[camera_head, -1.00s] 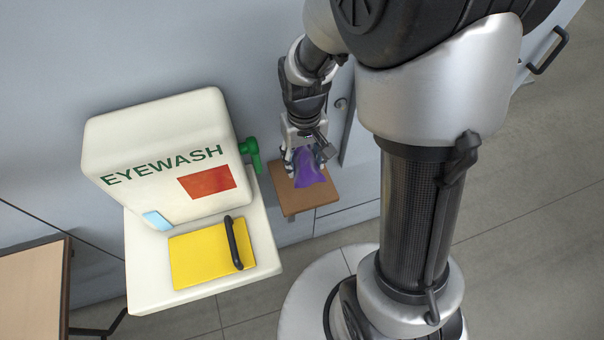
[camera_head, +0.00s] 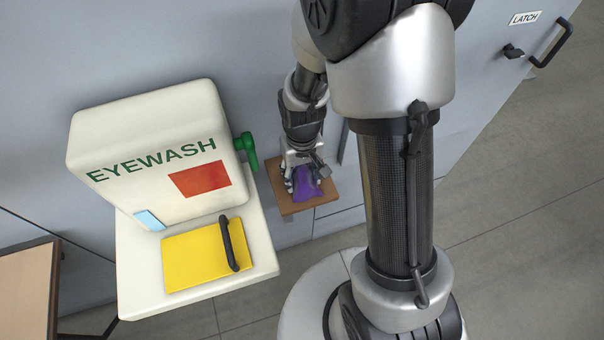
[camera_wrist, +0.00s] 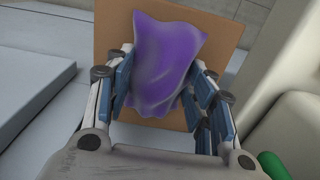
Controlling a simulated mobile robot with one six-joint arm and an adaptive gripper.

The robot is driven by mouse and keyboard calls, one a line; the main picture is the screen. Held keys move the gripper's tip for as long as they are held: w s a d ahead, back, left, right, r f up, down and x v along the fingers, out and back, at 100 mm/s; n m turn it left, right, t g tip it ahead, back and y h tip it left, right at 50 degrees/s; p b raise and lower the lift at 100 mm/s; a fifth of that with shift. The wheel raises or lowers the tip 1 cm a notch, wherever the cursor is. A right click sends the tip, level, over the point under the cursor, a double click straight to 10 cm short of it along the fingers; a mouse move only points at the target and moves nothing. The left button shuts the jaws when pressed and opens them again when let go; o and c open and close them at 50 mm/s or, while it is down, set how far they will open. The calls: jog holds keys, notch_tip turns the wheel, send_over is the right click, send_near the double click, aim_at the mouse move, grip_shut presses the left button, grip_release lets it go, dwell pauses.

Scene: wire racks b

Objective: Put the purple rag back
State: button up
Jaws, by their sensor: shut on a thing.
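The purple rag (camera_head: 308,184) is a crumpled cloth at a small brown wooden shelf (camera_head: 289,208) beside the eyewash unit. My gripper (camera_head: 303,177) is shut on the rag, low over the shelf. In the wrist view the rag (camera_wrist: 168,60) sits between the blue-padded fingers of my gripper (camera_wrist: 160,95), with the square shelf (camera_wrist: 113,37) behind it. I cannot tell whether the rag touches the shelf; its underside is hidden.
The white eyewash unit (camera_head: 150,150) with a yellow panel (camera_head: 190,262) stands just left of the shelf. Its green handle (camera_head: 246,151) sticks out toward my arm. A wooden table (camera_head: 25,290) is at the lower left. A cabinet handle (camera_head: 556,43) is at upper right.

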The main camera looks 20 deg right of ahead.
jog(key=o, duration=1)
jog(key=shift+f, duration=0.1)
jog(key=shift+o, duration=0.2)
notch_tip(320, 180, up, 13)
jog(key=p, duration=0.4)
notch_tip(320, 180, up, 10)
jog(key=t, duration=0.2)
send_over(302, 173)
jog(key=s, duration=0.5)
jog(key=s+r+t, duration=0.2)
jog(key=s+r, duration=0.4)
jog(key=s, duration=0.4)
jog(key=shift+r+t, duration=0.3)
jog(key=shift+r, duration=0.1)
